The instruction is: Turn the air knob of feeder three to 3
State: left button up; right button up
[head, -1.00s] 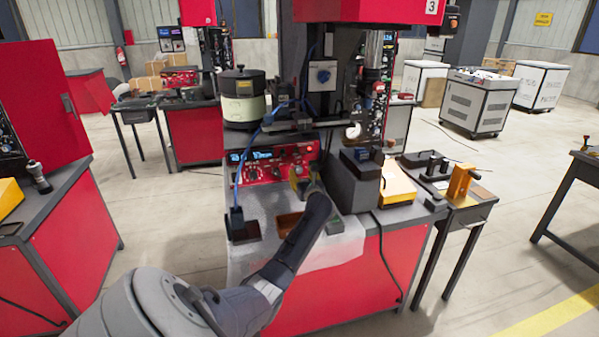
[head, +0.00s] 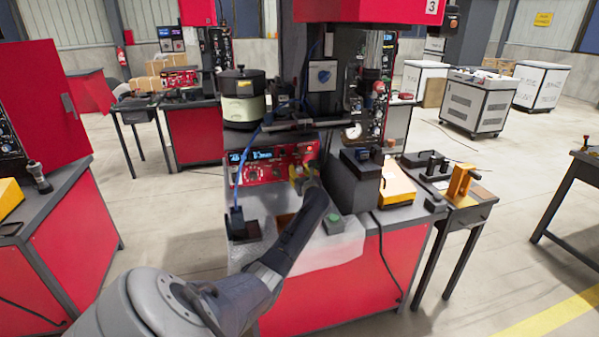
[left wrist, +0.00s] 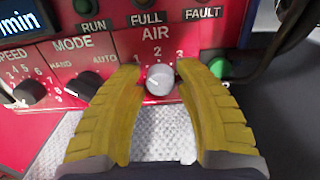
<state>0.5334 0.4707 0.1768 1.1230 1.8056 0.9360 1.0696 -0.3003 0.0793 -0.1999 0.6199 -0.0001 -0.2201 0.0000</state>
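The silver air knob (left wrist: 160,80) sits under the label AIR and the marks 1, 2, 3 on the red control panel (left wrist: 120,45) in the left wrist view. I cannot clearly tell which mark its pointer faces. My left gripper (left wrist: 160,78) has its yellow fingers on either side of the knob, apart, with slim gaps beside it. In the head view the left gripper (head: 304,178) is at the right part of the feeder's red panel (head: 262,172) and hides the knob. A sign 3 (head: 432,6) marks this feeder. My right gripper is not in view.
The mode knob (left wrist: 82,86) and speed knob (left wrist: 30,92) lie left of the air knob. A green button (left wrist: 219,68) is close to the right finger. A dark grey block (head: 355,180) stands right of the gripper on the bench.

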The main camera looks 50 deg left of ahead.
pick_arm(q)
grip_shut()
jog(key=shift+r+m, duration=0.1)
jog(key=shift+m, duration=0.2)
jog(key=m, duration=0.2)
jog(key=shift+m, duration=0.4)
jog(key=m, duration=0.3)
jog(key=shift+w+m, duration=0.1)
jog(key=shift+m, duration=0.2)
jog(key=m, duration=0.5)
jog(key=shift+w, duration=0.1)
jog(key=m, duration=0.5)
jog(key=shift+d, duration=0.1)
jog(key=shift+m, duration=0.5)
